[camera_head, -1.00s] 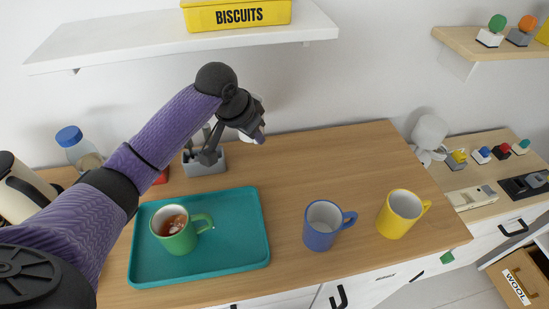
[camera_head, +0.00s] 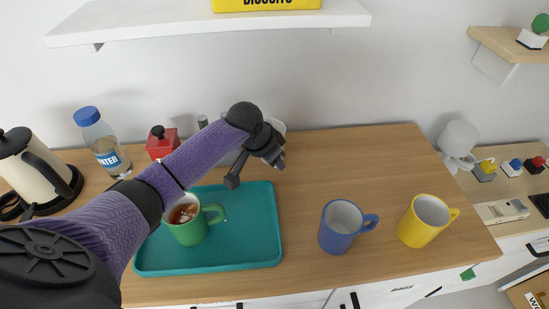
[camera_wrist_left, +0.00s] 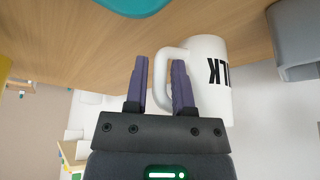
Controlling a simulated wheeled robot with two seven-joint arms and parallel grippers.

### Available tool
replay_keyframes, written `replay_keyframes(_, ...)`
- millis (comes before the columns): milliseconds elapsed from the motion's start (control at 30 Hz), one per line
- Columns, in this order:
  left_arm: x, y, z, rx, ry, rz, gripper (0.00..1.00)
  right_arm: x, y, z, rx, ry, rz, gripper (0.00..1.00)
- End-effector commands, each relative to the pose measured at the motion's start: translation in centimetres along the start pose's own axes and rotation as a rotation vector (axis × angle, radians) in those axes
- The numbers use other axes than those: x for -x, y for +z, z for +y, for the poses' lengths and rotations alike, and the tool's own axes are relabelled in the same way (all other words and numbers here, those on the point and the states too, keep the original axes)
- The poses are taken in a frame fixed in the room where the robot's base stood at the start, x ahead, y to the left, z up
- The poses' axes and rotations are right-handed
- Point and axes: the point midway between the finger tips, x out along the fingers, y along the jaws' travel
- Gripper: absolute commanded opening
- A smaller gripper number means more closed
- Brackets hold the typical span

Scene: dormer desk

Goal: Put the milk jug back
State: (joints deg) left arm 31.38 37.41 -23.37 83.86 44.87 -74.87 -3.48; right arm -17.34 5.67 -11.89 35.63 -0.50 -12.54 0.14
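The white milk jug (camera_wrist_left: 209,75) stands on the desk, with part of its black lettering showing in the left wrist view. In the head view only a bit of its white rim (camera_head: 279,126) shows behind my left gripper (camera_head: 258,175). In the wrist view my left gripper (camera_wrist_left: 159,88) is open, with its fingers on either side of the jug's handle bar. One finger overlaps the handle's opening and the other is outside it. I cannot tell whether either finger touches the handle. My right gripper is not in view.
A teal tray (camera_head: 255,225) holds a green mug (camera_head: 188,228) of tea. A blue mug (camera_head: 340,228) and a yellow mug (camera_head: 423,222) stand to the right. A shelf (camera_head: 200,22) hangs above.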

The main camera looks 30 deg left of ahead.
Motion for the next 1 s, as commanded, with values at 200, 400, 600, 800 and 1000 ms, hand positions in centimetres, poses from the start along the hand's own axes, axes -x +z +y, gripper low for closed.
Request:
replay_keyframes(200, 0.0, 0.0, 0.0, 0.000, 0.000, 0.000, 0.54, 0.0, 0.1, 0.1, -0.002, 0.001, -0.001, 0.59)
replay_keyframes(400, 0.3, -0.1, 0.0, 0.000, -0.001, 0.000, 0.54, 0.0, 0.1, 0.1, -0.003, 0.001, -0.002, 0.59)
replay_keyframes(600, 4.2, -0.3, -0.1, -0.002, -0.003, 0.002, 0.54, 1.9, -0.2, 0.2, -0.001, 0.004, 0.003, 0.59)
replay_keyframes(800, 9.2, -0.3, -0.1, -0.002, -0.003, 0.001, 0.54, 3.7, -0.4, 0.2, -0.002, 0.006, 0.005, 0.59)
replay_keyframes(1000, 12.1, -0.2, 0.0, 0.000, 0.000, 0.000, 0.54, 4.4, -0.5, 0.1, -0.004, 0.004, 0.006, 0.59)
